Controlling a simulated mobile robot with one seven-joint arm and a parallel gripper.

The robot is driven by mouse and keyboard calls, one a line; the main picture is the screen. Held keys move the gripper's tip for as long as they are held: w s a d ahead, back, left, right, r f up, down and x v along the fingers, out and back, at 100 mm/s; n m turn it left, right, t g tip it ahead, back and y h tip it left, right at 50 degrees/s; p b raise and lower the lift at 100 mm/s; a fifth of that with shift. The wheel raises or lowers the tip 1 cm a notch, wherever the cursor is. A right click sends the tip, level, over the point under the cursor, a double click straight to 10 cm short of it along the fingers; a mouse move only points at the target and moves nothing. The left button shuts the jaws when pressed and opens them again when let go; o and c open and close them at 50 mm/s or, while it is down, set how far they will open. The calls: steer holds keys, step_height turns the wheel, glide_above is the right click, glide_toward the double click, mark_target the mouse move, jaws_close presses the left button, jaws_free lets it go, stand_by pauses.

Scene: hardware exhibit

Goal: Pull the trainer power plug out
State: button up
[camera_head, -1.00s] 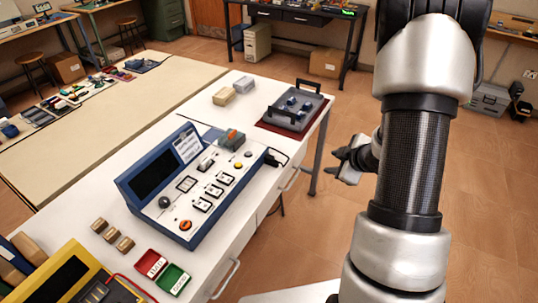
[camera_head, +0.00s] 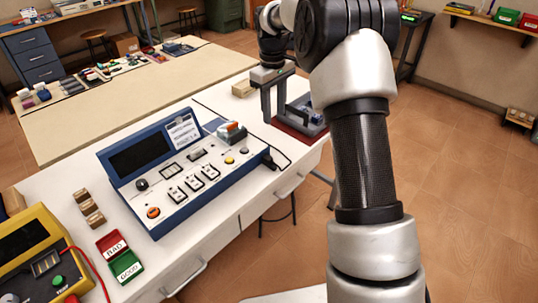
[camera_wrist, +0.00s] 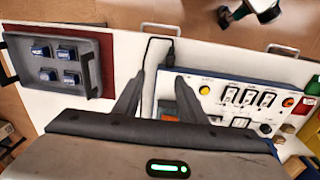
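The trainer (camera_head: 190,175) is a blue console with a white control panel on the white bench. Its black power plug (camera_head: 269,157) sits at the right end, with a black cord running off right. In the wrist view the plug (camera_wrist: 170,52) shows at the trainer's upper-left corner, beyond the fingertips, with its cord looping left. It appears to be seated in the trainer's side. My gripper (camera_head: 274,108) is open and empty, pointing down above the bench beside the trainer's right end. In the wrist view its two fingers (camera_wrist: 160,77) are apart with nothing between them.
A grey tray (camera_wrist: 102,72) with several blue-topped pieces lies on a dark red mat (camera_head: 292,135) close to my gripper. Red and green boxes (camera_head: 125,267) and a yellow tester (camera_head: 40,240) stand at the near left.

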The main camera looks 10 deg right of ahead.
mark_target(268, 157)
steer(key=f, duration=0.5)
steer(key=a+f+b, duration=0.1)
steer(key=f, duration=0.5)
steer(key=a+f+b, duration=0.1)
steer(key=f, duration=0.4)
steer(key=shift+s+f, duration=0.25)
steer(key=shift+s, duration=0.05)
jaws_close()
